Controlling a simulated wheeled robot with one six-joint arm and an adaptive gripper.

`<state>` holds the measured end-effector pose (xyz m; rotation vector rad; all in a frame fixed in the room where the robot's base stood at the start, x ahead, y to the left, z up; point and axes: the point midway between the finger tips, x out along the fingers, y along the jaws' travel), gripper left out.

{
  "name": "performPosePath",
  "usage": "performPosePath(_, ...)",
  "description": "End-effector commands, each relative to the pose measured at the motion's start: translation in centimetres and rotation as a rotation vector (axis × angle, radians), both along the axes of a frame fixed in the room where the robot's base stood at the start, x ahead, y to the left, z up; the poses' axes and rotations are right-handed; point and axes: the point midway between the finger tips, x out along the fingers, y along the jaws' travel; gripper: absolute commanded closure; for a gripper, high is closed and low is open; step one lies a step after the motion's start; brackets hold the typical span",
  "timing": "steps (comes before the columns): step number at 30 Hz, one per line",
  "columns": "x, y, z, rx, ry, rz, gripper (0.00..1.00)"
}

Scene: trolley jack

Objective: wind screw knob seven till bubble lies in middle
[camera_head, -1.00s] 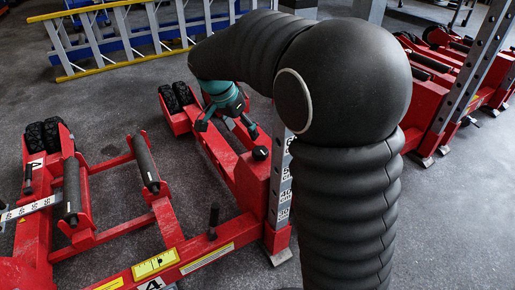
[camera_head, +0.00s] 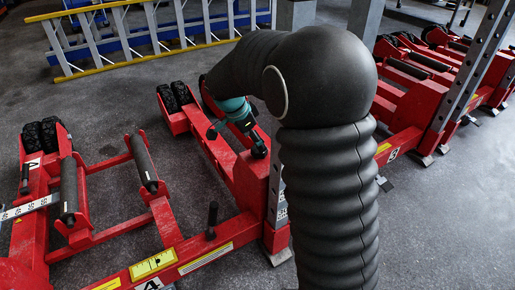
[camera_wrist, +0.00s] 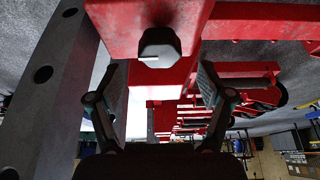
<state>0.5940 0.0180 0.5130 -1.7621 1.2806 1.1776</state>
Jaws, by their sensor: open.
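A black faceted knob (camera_wrist: 160,46) with a pale mark on its face sits on a red jack beam in the wrist view. My gripper (camera_wrist: 160,82) is open, with one finger on each side below the knob in the picture; nothing is between the fingers. In the head view my gripper (camera_head: 256,146) is at the red post of the near jack (camera_head: 222,147) and hides most of the knob there. A yellow level-like strip (camera_head: 153,264) lies on the front beam; its bubble is too small to make out. I see no seven by the knob.
A perforated grey upright (camera_wrist: 52,85) stands close left of my gripper in the wrist view. Black rollers (camera_head: 144,163) and wheels (camera_head: 174,96) belong to the near jack. More red jacks (camera_head: 415,100) stand at right.

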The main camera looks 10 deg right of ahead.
Motion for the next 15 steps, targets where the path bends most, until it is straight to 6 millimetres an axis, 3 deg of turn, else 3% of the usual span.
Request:
performPosePath(6, 0.3, -1.1, -2.8, -0.001, 0.002, -0.001, 0.21)
performPosePath(15, 0.4, -1.5, -3.6, 0.0, 0.0, -0.001, 0.21)
